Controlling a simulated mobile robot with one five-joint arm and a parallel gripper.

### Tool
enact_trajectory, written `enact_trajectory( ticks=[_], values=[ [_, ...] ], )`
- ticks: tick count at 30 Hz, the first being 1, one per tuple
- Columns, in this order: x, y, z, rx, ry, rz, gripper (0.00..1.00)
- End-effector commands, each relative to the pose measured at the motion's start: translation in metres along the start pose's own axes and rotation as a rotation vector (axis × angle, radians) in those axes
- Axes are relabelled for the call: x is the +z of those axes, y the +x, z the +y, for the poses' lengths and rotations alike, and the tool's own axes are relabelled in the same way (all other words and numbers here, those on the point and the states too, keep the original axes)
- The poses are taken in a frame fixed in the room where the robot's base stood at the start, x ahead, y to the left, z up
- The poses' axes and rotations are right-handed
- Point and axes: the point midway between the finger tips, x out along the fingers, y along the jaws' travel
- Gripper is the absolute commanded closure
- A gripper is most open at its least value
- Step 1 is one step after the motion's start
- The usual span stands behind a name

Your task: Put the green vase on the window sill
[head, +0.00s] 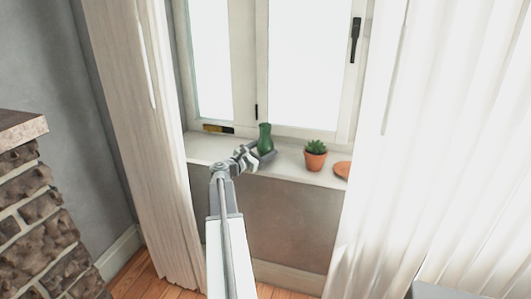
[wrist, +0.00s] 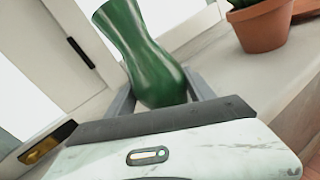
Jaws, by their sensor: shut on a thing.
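The green vase (head: 265,137) is at the window, over the white window sill (head: 290,166). It looks upright in the head view. My gripper (head: 266,154) reaches in from the left and is shut around the lower part of the vase. In the wrist view the vase (wrist: 150,60) stands between the two grey fingers of my gripper (wrist: 162,88). The sill (wrist: 245,85) shows behind and to the right. The vase's base is hidden by my gripper, so I cannot tell whether it touches the sill.
A succulent in a terracotta pot (head: 315,155) stands on the sill right of the vase. A terracotta dish (head: 343,169) lies farther right, partly behind the curtain (head: 380,190). Another curtain (head: 150,150) hangs at left. A dark and yellow object (head: 218,129) is at the window's lower left.

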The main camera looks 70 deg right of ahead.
Motion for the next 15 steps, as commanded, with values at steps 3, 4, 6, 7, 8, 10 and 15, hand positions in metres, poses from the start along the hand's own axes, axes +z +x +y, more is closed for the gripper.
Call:
enact_trajectory(
  ticks=[3, 4, 6, 7, 8, 10, 15],
  values=[
    [-0.0016, 0.0008, -0.0017, -0.002, -0.001, -0.001, 0.94],
    [-0.0028, 0.001, -0.0022, -0.002, -0.001, -0.001, 0.94],
    [-0.002, 0.0013, -0.0023, -0.003, 0.0, -0.001, 0.27],
    [-0.0018, 0.0014, -0.0024, -0.003, 0.0, -0.001, 0.18],
    [-0.0017, 0.0015, -0.0025, -0.003, 0.0, -0.001, 0.16],
    [-0.0016, 0.0016, -0.0027, -0.003, 0.0, -0.001, 0.16],
    [-0.0015, 0.002, -0.003, -0.004, 0.0, -0.001, 0.16]
  ],
)
